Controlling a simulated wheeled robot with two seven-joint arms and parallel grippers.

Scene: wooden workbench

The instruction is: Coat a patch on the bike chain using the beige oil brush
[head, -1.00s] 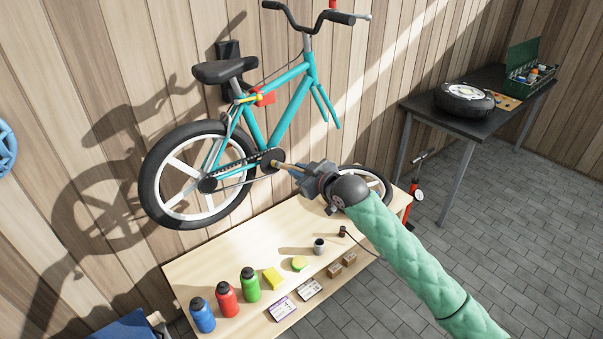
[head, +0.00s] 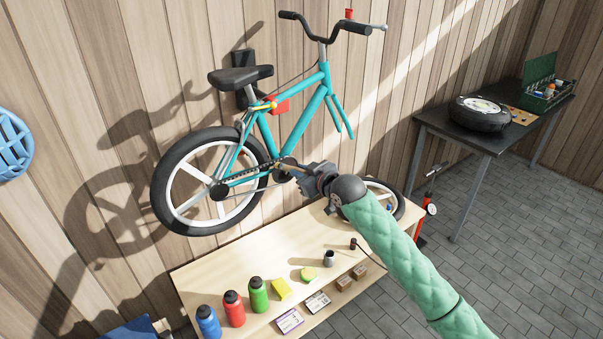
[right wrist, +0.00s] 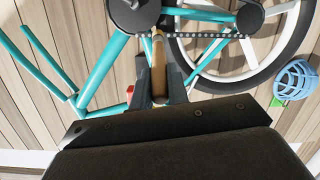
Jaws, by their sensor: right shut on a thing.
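The teal bike (head: 292,125) hangs at the wooden wall. Its chain (head: 240,178) runs from the rear hub to the front chainring (head: 286,168) and also shows in the right wrist view (right wrist: 205,37). My right gripper (head: 300,176) is shut on the beige oil brush (right wrist: 159,62), just in front of the chainring. In the right wrist view the brush points up between the fingers, its tip at the chain beside the chainring. I cannot tell whether the tip touches the chain. The upper run near the chainring looks brownish in the head view. My left gripper is out of view.
The wooden bench (head: 235,270) below holds blue, red and green bottles (head: 258,294), a yellow sponge (head: 282,289) and a grey cup (head: 329,258). A dark table (head: 480,138) with a wheel (head: 480,112) stands at the right. A red pump (head: 428,208) stands on the floor.

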